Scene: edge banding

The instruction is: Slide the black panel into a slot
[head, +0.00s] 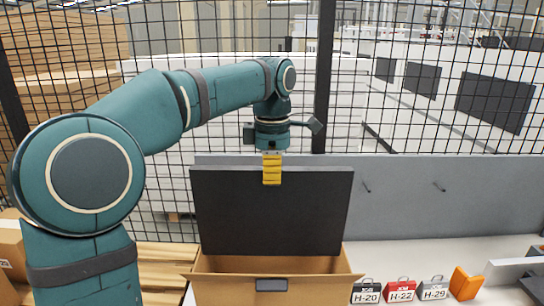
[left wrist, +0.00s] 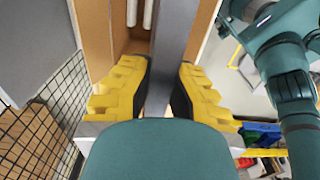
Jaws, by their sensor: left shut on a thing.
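The black panel (head: 270,215) stands upright in the head view, its broad face toward me. My left gripper (head: 272,168) is shut on the middle of its top edge from above. In the left wrist view the panel's edge (left wrist: 176,45) runs as a grey strip between the yellow fingertips of the left gripper (left wrist: 164,92). Below the panel is an open cardboard box (head: 272,291). The panel's lower edge shows just above the box's brown inside; I cannot tell how deep it reaches. No slot is clearly visible. My right gripper is not in view.
Several small labelled boxes, including a red one (head: 400,290), and an orange block (head: 465,283) stand on the white table (head: 440,252) right of the cardboard box. A grey board (head: 440,190) with small pegs rises behind. A black wire fence (head: 165,215) stands at the back.

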